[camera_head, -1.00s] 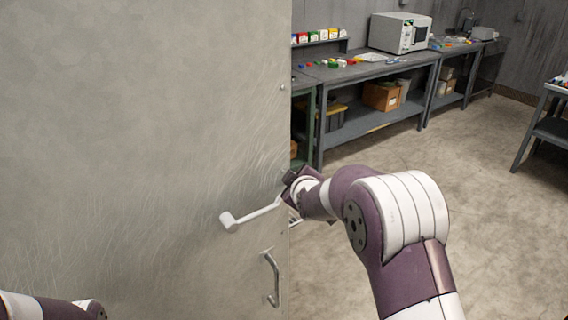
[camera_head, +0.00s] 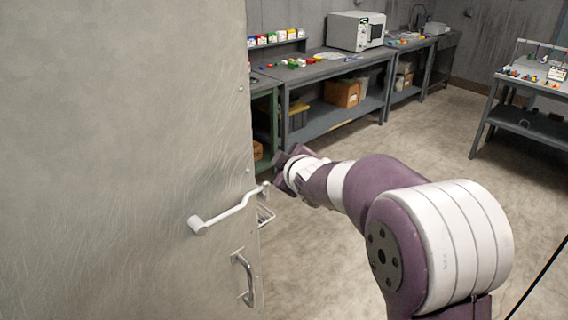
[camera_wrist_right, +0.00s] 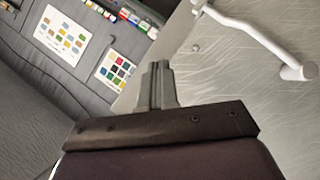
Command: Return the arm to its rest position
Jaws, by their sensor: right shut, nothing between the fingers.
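My right arm reaches in from the lower right in the head view. Its gripper (camera_head: 281,170) is beyond the free edge of a large grey metal door (camera_head: 120,130), apart from the white lever handle (camera_head: 225,212). In the right wrist view the two fingers (camera_wrist_right: 158,85) are together, with nothing between them. The lever handle (camera_wrist_right: 265,38) shows there at upper right on the door face, clear of the fingers. My left gripper is not in view.
A grey pull handle (camera_head: 244,278) sits below the lever. A workbench (camera_head: 335,68) with a microwave (camera_head: 355,31), cardboard box (camera_head: 342,93) and small coloured items stands at the back. A side table (camera_head: 525,85) stands at right. The floor (camera_head: 430,135) between is clear.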

